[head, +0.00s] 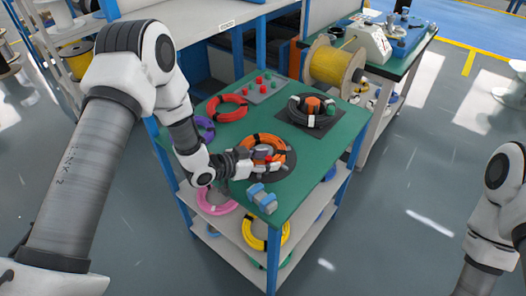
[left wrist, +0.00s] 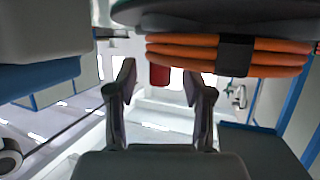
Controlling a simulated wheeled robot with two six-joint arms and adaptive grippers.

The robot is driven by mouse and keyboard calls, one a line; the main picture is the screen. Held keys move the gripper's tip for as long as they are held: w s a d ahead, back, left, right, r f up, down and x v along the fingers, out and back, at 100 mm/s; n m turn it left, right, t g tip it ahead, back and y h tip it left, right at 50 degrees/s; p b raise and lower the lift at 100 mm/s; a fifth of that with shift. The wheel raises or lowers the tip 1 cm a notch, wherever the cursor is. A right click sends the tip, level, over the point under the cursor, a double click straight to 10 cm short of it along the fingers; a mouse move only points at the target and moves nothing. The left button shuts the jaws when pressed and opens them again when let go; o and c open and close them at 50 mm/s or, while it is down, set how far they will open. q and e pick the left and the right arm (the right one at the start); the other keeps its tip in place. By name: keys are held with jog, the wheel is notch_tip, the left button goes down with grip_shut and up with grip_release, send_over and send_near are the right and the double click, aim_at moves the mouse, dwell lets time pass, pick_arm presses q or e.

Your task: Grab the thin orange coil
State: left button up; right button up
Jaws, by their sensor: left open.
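The orange coil (head: 275,143), bound with black tape, lies on a dark round mat (head: 287,172) near the middle of the green table. My left gripper (head: 278,163) is at the near side of this coil, low over the mat, partly covering it. In the left wrist view the orange coil (left wrist: 275,57) shows as stacked strands with a black band at the upper right. The fingers of the left gripper (left wrist: 160,88) are apart with nothing held between them; a red object (left wrist: 159,75) shows beyond them. My right gripper is out of view.
A red coil (head: 227,108), a purple coil (head: 205,127) and a black coil (head: 311,110) lie on the green table (head: 213,151). A blue-grey block (head: 262,198) stands at its near corner. Pink and yellow coils (head: 265,238) sit on lower shelves. A yellow spool (head: 335,65) stands behind.

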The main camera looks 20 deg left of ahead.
pick_arm(q)
jog(key=shift+s+a, duration=0.1)
grip_shut()
jog(key=shift+r, duration=0.15)
